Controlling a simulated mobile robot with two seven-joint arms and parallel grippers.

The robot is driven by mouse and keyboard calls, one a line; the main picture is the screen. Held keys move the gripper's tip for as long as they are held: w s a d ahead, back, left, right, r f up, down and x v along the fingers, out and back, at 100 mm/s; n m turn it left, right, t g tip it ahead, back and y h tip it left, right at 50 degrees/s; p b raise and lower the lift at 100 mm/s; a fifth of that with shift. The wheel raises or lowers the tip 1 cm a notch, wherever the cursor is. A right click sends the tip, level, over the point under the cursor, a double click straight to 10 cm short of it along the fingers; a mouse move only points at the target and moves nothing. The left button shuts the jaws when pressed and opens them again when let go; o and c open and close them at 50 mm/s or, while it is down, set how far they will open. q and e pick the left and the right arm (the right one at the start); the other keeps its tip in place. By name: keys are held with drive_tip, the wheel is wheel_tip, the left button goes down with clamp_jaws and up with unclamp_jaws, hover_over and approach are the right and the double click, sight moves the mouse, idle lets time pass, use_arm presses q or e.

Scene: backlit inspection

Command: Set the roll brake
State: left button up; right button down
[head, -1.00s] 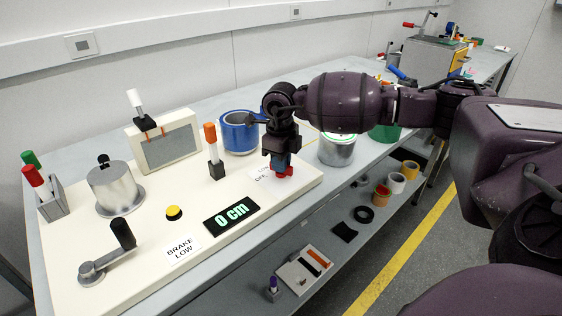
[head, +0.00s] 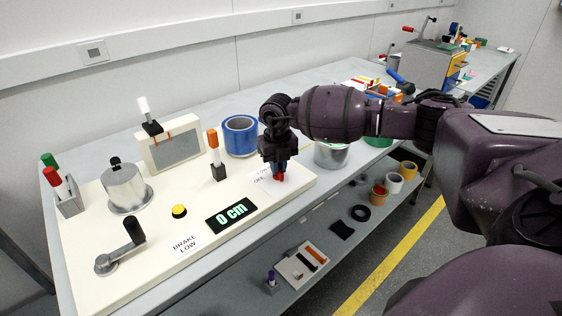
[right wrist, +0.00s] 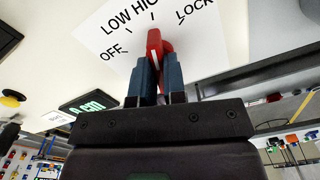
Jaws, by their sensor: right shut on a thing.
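A red selector knob (head: 280,177) stands on a white dial label at the right end of the cream panel (head: 110,282). My right gripper (head: 279,168) reaches it from above. In the right wrist view, its two blue fingers (right wrist: 155,82) are shut on the red knob (right wrist: 154,42), which has a white line along it. The dial label (right wrist: 96,34) reads OFF, LOW, HIG (cut off) and LOCK, with tick marks. I cannot tell exactly which tick the knob points to. A sign (head: 185,245) reads BRAKE LOW. My left gripper is not in view.
A display (head: 231,215) reads 0 cm. The panel also bears a crank (head: 122,248), a yellow button (head: 179,211), a metal drum (head: 126,190), an orange-tipped lever (head: 214,150) and a grey screen (head: 175,149). A blue tape roll (head: 240,136) and a metal can (head: 331,154) stand behind.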

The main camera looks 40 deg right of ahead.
drive_tip(key=m+p, duration=0.2)
drive_tip(key=shift+r+m, duration=0.3)
drive_tip(key=shift+m, duration=0.1)
drive_tip(key=shift+m+p, duration=0.55)
drive_tip(key=shift+m, duration=0.25)
drive_tip(key=shift+f+m+p, duration=0.1)
drive_tip(key=shift+m+p, duration=0.2)
drive_tip(key=shift+m, duration=0.1)
drive_tip(key=shift+f+m+p, duration=0.2)
drive_tip(key=shift+m+p, duration=0.75)
drive_tip(key=shift+m, duration=0.55)
drive_tip(key=c, duration=1.3)
unclamp_jaws()
drive_tip(key=shift+o, duration=0.6)
